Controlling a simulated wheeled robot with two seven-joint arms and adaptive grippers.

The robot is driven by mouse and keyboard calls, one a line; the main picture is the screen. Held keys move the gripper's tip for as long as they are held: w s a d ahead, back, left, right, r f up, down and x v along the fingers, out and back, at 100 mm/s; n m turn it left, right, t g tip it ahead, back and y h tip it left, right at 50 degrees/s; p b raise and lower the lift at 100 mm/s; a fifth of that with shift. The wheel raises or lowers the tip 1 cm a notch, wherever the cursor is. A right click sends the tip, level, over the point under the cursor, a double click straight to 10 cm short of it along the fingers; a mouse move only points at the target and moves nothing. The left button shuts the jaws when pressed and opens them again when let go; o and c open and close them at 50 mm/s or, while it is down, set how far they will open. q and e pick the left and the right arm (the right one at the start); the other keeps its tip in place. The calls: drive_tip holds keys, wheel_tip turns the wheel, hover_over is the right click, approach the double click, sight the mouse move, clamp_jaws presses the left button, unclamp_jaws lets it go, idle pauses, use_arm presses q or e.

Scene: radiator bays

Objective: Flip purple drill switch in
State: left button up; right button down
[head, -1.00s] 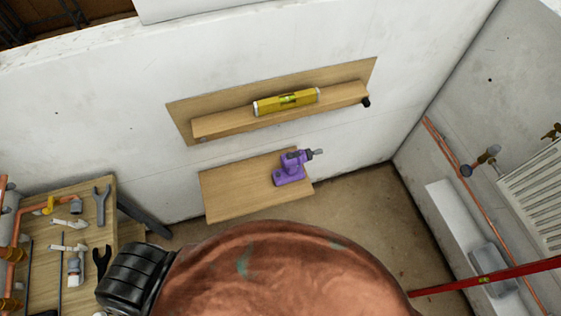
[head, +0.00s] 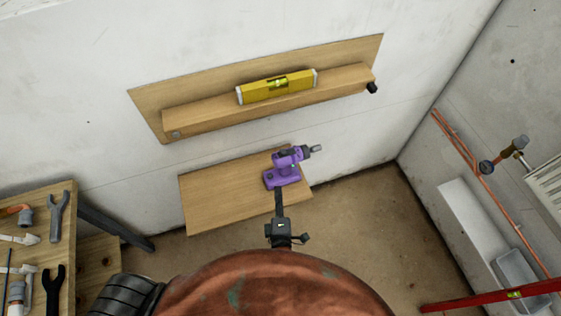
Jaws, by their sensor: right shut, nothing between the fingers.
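The purple drill (head: 284,170) stands upright on a low wooden shelf (head: 225,190) against the white wall. Its chuck points to the right. My right gripper (head: 278,193) is shut and empty, a slim dark shape reaching up from the bottom middle. Its tips are just in front of the drill's base in the picture; I cannot tell whether they touch it. The drill's switch is too small to make out. My left gripper is not in view.
A yellow spirit level (head: 278,86) lies on the upper wooden shelf (head: 205,121). A workbench (head: 62,235) with wrenches and fittings stands at left. A red level (head: 485,299), copper pipes (head: 480,185) and a radiator (head: 546,188) are at right. Bare floor lies right of the low shelf.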

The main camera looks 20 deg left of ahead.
drive_tip(key=n+t+y, duration=0.1)
drive_tip(key=t, duration=0.1)
approach(278, 165)
drive_tip(key=s+a+r, duration=0.2)
drive_tip(key=a+r, duration=0.1)
drive_tip(key=r, duration=0.1)
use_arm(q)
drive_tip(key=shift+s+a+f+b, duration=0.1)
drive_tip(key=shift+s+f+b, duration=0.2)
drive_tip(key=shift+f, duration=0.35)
use_arm(e)
drive_tip(key=shift+s+a+f, duration=0.15)
drive_tip(key=shift+a, duration=0.05)
use_arm(q)
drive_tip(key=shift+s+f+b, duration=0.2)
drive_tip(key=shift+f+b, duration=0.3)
drive_tip(key=shift+b, duration=0.05)
use_arm(e)
drive_tip(key=w, duration=1.1)
drive_tip(key=shift+w+a+f, duration=0.1)
drive_tip(key=shift+w, duration=0.25)
